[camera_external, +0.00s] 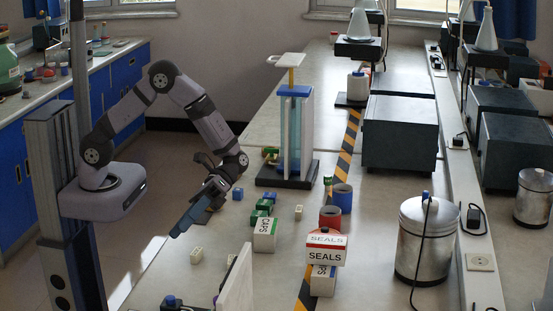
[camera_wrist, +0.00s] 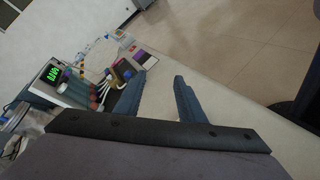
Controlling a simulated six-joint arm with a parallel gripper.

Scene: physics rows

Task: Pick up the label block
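Several blocks on the bench could be the label block; I cannot tell which one is meant. A white block marked CAPS (camera_external: 265,236) stands mid-bench. A red-and-white block marked SEALS (camera_external: 326,247) sits on another white SEALS block (camera_external: 322,283), to its right. A small plain whitish block (camera_external: 196,256) lies below and right of my gripper. My gripper (camera_external: 182,229) is above the bench's left edge, apart from these blocks, pointing down-left. In the wrist view my gripper (camera_wrist: 159,80) has its two blue fingers apart with nothing between them.
Green blocks (camera_external: 262,208) sit behind the CAPS block. A blue cup (camera_external: 342,198) and red cup (camera_external: 330,217) stand to the right. A metal canister (camera_external: 423,240) stands farther right. A tall framed apparatus (camera_external: 292,135) stands behind. A white panel (camera_external: 236,281) rises at the near edge.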

